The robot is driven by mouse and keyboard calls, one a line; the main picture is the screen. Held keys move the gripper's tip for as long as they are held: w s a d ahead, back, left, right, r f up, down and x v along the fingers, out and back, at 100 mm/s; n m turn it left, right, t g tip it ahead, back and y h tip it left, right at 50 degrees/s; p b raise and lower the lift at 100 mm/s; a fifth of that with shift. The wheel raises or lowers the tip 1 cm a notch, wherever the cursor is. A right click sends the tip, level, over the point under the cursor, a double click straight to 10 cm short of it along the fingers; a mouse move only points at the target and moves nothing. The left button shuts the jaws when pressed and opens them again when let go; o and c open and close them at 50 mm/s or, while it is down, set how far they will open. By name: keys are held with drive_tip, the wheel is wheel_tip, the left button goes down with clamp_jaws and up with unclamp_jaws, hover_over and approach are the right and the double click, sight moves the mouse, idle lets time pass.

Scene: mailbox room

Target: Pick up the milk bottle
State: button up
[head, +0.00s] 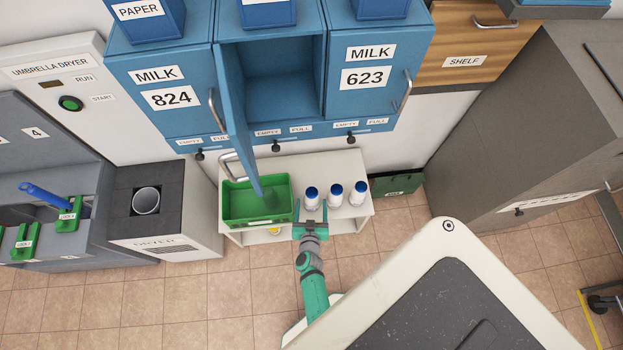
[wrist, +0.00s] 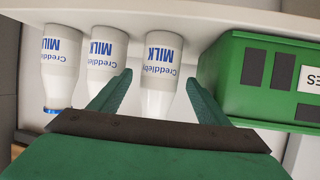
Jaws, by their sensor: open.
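Three white milk bottles with blue caps stand in a row on a white low shelf (head: 290,169): the left one (head: 312,202), the middle one (head: 335,199) and the right one (head: 357,198). My gripper (head: 310,213) is open at the left bottle, the one nearest the green crate. In the wrist view, which is upside down, that bottle (wrist: 160,68) shows between my two fingertips (wrist: 158,78), with gaps at both sides. The other two bottles, the middle (wrist: 105,60) and the outer (wrist: 61,65), are outside the fingers. Their labels read MILK.
A green crate (head: 245,221) stands close on the left of the bottles and near one finger in the wrist view (wrist: 260,105). An open blue locker door (head: 236,125) hangs above the crate. Blue milk lockers (head: 370,77) are behind. Tiled floor (head: 190,310) is clear in front.

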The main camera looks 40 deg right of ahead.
drive_tip(key=shift+x, duration=1.75)
drive_tip(key=shift+s+f, duration=0.1)
drive_tip(key=shift+f, duration=0.05)
drive_tip(key=c, duration=1.6)
